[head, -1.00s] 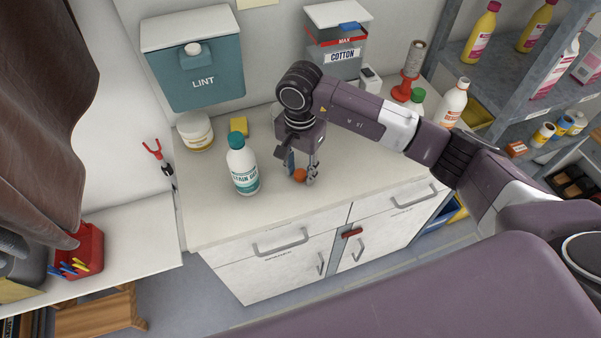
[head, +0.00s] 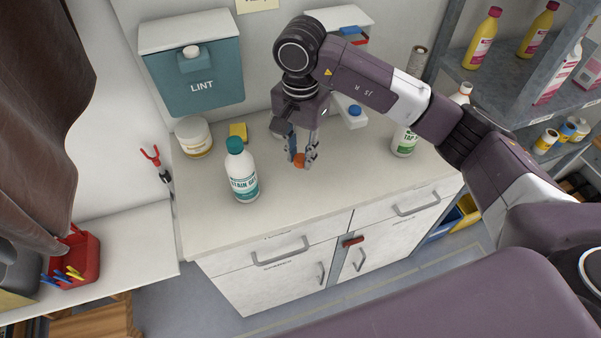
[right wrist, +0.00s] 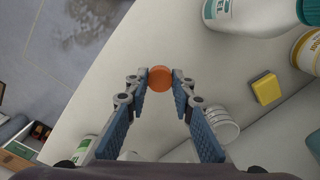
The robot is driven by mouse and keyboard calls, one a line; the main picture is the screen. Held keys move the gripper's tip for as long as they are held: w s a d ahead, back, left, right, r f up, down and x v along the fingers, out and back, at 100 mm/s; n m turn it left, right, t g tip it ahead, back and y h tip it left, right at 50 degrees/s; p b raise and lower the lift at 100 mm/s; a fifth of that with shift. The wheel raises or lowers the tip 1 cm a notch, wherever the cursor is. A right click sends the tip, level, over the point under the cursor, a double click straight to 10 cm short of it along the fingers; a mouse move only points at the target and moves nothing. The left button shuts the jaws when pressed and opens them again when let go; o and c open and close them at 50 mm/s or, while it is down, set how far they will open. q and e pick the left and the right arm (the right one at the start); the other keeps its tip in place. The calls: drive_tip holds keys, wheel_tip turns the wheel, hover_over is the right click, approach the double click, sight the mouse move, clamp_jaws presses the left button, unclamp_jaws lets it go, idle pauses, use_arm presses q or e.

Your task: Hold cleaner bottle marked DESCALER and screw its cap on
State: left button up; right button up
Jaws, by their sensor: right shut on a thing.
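My right gripper (head: 301,160) points down over the counter, its fingers shut on a small orange cap (head: 299,160). The cap also shows between the fingertips in the right wrist view (right wrist: 159,78). It appears to be above the counter, with no bottle under it. I can read no DESCALER label. A white bottle (head: 461,93) at the right is mostly behind my right arm, its label hidden. A white bottle with a teal cap, marked STAIN GEL (head: 243,175), stands left of the gripper. My left gripper is in neither view.
A bottle marked TAP (head: 404,142) stands under my right forearm. A yellow sponge (head: 238,131) and a jar (head: 194,138) are at the back left, below the LINT bin (head: 196,70). The counter's front (head: 310,200) is clear. Shelves (head: 490,100) stand at the right.

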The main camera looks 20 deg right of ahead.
sight(301, 158)
wheel_tip(301, 158, up, 12)
drive_tip(key=b, duration=0.1)
drive_tip(key=shift+f, duration=0.15)
idle(0.4)
drive_tip(key=s+d+f+n, duration=0.4)
drive_tip(key=s+f+n, duration=0.5)
drive_tip(key=s, duration=0.5)
drive_tip(key=shift+f+n, duration=0.15)
drive_tip(key=shift+n, duration=0.25)
